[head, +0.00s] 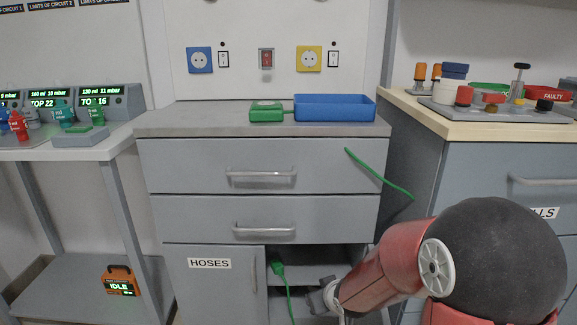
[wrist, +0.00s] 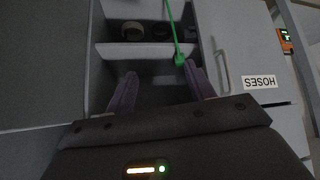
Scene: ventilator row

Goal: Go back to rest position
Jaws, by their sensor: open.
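My gripper (head: 324,297) is low in front of the grey cabinet (head: 260,165), at its open lower compartment. In the wrist view its two purple-grey fingers (wrist: 160,88) are spread apart with nothing between them. A green cable with a plug-like end (head: 278,268) hangs by the compartment, left of the gripper. In the wrist view the green end (wrist: 179,60) is just beyond the fingers, apart from them. My arm covers part of the cabinet's lower right.
Shelves with dark round items (wrist: 132,31) lie inside the compartment. The HOSES door (head: 210,280) is beside it. Another green cable (head: 380,173) drapes at the cabinet's right edge. A blue tray (head: 335,116) and green box (head: 266,106) sit on top. A wood-topped counter (head: 470,125) stands right.

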